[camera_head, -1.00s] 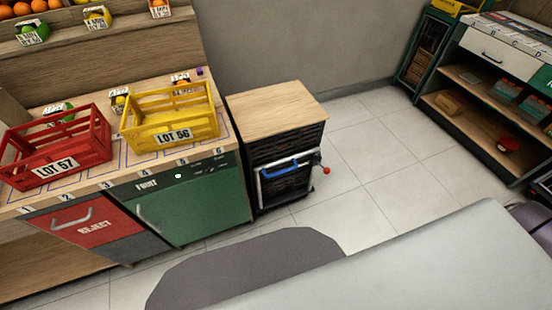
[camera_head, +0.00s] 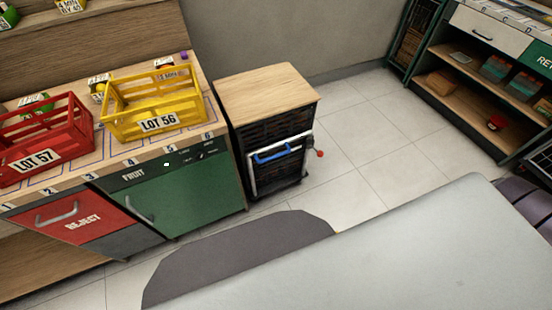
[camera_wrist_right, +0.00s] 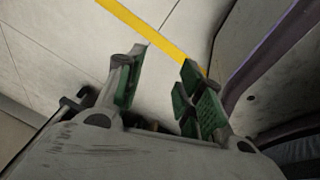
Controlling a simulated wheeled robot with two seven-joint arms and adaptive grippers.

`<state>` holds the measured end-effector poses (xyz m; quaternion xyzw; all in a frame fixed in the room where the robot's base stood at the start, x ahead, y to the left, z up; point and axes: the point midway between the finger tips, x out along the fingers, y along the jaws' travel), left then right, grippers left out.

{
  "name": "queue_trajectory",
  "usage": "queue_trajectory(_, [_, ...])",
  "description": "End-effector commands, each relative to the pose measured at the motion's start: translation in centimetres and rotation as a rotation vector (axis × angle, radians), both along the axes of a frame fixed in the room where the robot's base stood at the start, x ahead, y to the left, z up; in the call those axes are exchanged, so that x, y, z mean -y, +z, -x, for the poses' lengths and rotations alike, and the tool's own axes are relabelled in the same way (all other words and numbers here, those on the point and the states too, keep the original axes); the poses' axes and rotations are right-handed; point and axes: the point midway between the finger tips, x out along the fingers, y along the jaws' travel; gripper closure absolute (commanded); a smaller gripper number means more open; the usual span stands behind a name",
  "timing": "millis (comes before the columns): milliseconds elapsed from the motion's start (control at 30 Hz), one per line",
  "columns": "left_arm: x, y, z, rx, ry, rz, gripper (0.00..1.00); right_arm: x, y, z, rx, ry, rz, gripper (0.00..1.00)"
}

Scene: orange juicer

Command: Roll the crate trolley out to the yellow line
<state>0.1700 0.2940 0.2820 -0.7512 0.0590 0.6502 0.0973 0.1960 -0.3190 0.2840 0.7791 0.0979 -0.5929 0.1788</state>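The crate trolley (camera_head: 275,172), dark stacked crates in a pale frame with a blue handle (camera_head: 272,154), stands under a wooden top (camera_head: 265,93) at the right end of the counter. A red knob (camera_head: 320,154) sticks out at its right side. The yellow line (camera_wrist_right: 150,32) crosses the pale floor in the right wrist view, beyond my right gripper's fingers. My right gripper (camera_wrist_right: 166,88) is open, its green-padded fingers apart with nothing seen between them. It is not seen in the head view, so its distance to the trolley cannot be told. My left gripper is in neither view.
The counter left of the trolley holds a yellow crate (camera_head: 155,122) and a red crate (camera_head: 45,147), above green (camera_head: 190,195) and red (camera_head: 78,217) fronts. Tiled floor (camera_head: 350,140) is clear right of the trolley. A shelf unit (camera_head: 465,110) stands at the far right.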

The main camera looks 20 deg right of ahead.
Motion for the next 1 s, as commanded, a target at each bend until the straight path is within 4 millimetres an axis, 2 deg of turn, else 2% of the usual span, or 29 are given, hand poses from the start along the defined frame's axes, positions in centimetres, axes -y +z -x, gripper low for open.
queue_trajectory(33, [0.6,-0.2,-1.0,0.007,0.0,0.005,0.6,-0.1,-0.2,-1.3,0.027,0.027,0.008,0.63])
queue_trajectory(200, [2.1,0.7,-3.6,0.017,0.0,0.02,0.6,-0.3,0.9,-5.6,0.113,0.127,0.042,0.63])
queue_trajectory(467, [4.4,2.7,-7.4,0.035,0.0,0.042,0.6,-0.7,3.3,-11.6,0.245,0.277,0.111,0.63])
queue_trajectory(767, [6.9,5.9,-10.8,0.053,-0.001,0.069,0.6,-1.6,7.2,-17.8,0.396,0.436,0.21,0.63])
queue_trajectory(1000, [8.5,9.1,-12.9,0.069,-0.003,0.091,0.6,-2.4,11.1,-22.0,0.515,0.557,0.306,0.63])
